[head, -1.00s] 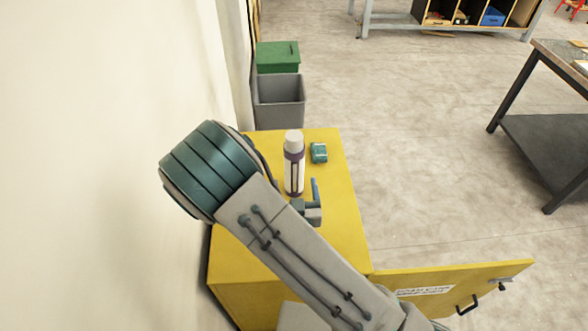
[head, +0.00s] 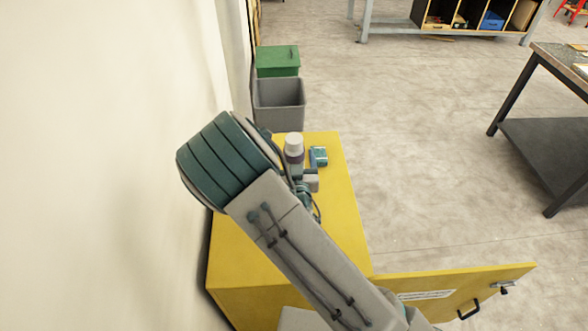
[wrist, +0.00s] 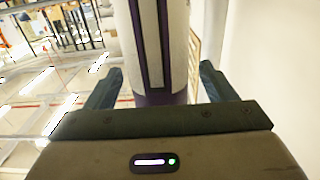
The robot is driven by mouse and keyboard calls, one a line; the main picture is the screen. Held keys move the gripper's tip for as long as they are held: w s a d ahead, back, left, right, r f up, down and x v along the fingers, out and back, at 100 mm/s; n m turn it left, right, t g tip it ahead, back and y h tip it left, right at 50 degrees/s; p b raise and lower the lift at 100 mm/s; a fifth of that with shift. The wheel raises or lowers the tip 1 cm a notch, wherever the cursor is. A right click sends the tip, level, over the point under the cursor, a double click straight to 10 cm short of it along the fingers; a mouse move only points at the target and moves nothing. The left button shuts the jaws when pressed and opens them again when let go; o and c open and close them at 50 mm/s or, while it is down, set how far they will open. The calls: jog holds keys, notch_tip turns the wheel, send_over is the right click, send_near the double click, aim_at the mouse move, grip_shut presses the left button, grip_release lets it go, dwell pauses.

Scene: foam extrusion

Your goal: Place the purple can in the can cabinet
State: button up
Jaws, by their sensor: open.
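The purple can (head: 294,150), white-capped with purple bands, stands upright on top of the yellow can cabinet (head: 345,215). The cabinet's door (head: 450,285) is swung open to the right; its inside is hidden from the head view. My gripper (head: 310,172) is at the can, partly hidden by my arm. In the wrist view the can (wrist: 160,45) rises between the two fingers of my open gripper (wrist: 160,85). A gap shows between the can and each finger, so it is not clasped.
A grey bin (head: 279,100) and a green-lidded bin (head: 278,60) stand behind the cabinet. A wall (head: 100,160) runs close on the left. A dark table (head: 550,130) stands at right, with open floor between.

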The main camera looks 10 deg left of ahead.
jog(key=shift+p+x, duration=0.3)
jog(key=shift+x, duration=1.1)
jog(key=shift+r, duration=0.15)
grip_shut()
jog(key=shift+r, duration=0.1)
